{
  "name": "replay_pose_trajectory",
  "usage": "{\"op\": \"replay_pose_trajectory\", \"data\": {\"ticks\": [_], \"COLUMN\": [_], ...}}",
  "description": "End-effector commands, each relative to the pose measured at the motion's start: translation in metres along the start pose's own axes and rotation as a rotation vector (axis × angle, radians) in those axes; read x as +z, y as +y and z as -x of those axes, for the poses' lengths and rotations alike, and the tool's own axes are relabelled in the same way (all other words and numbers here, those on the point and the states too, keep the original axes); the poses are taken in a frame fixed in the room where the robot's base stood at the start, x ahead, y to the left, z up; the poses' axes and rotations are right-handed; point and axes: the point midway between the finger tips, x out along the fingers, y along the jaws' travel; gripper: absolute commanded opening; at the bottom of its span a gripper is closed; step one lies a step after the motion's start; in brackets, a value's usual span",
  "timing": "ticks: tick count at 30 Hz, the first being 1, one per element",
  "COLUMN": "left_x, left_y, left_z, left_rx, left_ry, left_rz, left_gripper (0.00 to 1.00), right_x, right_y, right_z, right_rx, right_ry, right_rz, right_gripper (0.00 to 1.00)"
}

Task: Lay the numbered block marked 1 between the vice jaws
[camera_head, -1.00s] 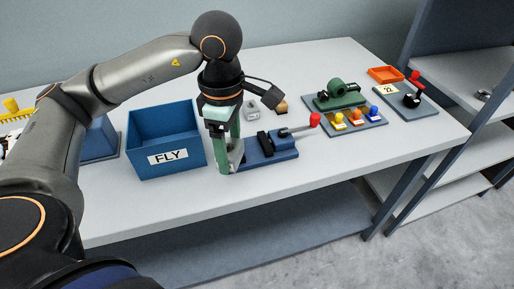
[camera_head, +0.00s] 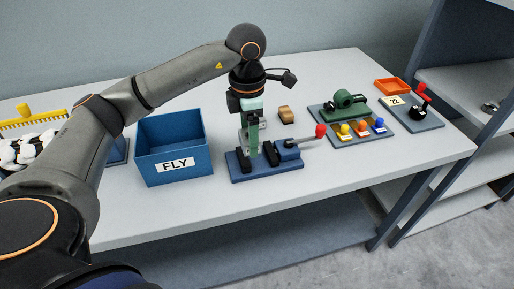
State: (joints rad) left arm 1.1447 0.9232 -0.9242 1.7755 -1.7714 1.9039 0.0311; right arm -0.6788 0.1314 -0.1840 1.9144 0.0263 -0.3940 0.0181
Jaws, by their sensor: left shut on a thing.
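The vice (camera_head: 237,175) has a blue base, black jaws and a screw handle with a red knob, and stands on the table front. My left gripper (camera_head: 251,149) points down over the vice with its green fingers between or just above the jaws. It is shut on a pale grey block (camera_head: 243,142), mostly hidden by the fingers. I cannot read a number on it, nor tell whether it touches the vice. Another pale block (camera_head: 264,124) shows partly behind the gripper. My right gripper is not in view.
A blue box marked FLY (camera_head: 193,163) stands left of the vice. A brown block (camera_head: 286,116) lies behind the vice. To the right are a green device with coloured knobs (camera_head: 348,101), an orange tray (camera_head: 393,86) and a red-lever plate (camera_head: 425,122). The front table strip is clear.

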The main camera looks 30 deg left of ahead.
Motion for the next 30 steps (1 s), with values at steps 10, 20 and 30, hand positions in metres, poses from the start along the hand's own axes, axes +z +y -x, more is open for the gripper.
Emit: {"op": "replay_pose_trajectory", "data": {"ticks": [10, 20, 30], "left_x": [0.023, 0.026, 0.026], "left_y": [0.026, 0.030, 0.030], "left_z": [-0.044, -0.077, -0.084], "left_rx": [-0.002, -0.003, -0.001], "left_ry": [0.002, 0.004, 0.002], "left_rz": [-0.001, -0.002, -0.002], "left_gripper": [0.00, 0.00, 0.00], "right_x": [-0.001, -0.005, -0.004], "right_y": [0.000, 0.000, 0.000], "right_z": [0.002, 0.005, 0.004], "right_rx": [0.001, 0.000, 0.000], "right_ry": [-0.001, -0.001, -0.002], "right_rz": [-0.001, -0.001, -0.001], "right_gripper": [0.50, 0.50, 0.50]}}
